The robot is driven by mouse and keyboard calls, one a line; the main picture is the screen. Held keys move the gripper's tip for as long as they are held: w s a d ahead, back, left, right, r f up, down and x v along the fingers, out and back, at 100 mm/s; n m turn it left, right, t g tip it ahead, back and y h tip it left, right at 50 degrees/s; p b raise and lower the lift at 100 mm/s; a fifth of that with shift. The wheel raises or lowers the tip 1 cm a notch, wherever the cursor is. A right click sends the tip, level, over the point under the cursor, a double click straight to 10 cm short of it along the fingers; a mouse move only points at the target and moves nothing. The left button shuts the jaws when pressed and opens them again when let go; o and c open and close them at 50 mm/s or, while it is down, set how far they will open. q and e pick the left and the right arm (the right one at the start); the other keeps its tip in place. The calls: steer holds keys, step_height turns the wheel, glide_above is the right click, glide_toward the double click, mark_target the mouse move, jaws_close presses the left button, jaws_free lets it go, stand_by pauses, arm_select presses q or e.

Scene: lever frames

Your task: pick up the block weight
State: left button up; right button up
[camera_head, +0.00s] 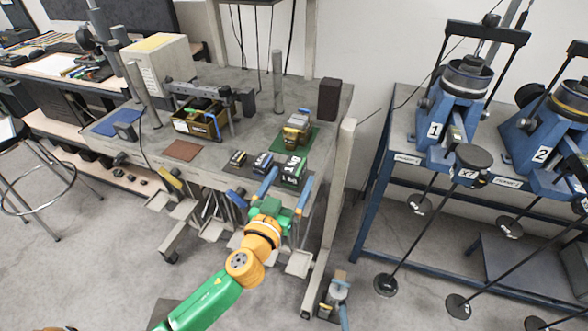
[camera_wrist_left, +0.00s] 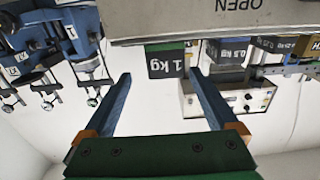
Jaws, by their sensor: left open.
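A block weight marked 1 kg (camera_head: 294,168), dark with green, sits at the front edge of the grey bench. It also shows in the left wrist view, as the 1 kg block weight (camera_wrist_left: 166,63) with a green band, between and beyond the fingertips. My left gripper (camera_head: 290,179) is open and empty, its two blue fingers on either side of the 1 kg block in the head view. I see no contact with the block. The wrist view shows the same open left gripper (camera_wrist_left: 159,74). My right gripper is not in view.
Smaller weights, one marked 0.5 (camera_head: 262,162) and a smaller one (camera_head: 237,158), stand left of the 1 kg block. Behind is a green mat (camera_head: 308,139) with metal blocks. A yellow-black bin (camera_head: 199,124) stands at left. Blue lever stands (camera_head: 437,130) are at right.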

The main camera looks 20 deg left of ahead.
mark_target(294, 164)
arm_select(q)
steer(key=w, duration=0.3)
steer(key=w+p, duration=0.1)
steer(key=w, duration=0.1)
steer(key=shift+w+a+f, duration=0.1)
steer(key=shift+w+a, duration=0.1)
steer(key=shift+a, duration=0.15)
steer(key=shift+s, duration=0.15)
jaws_close()
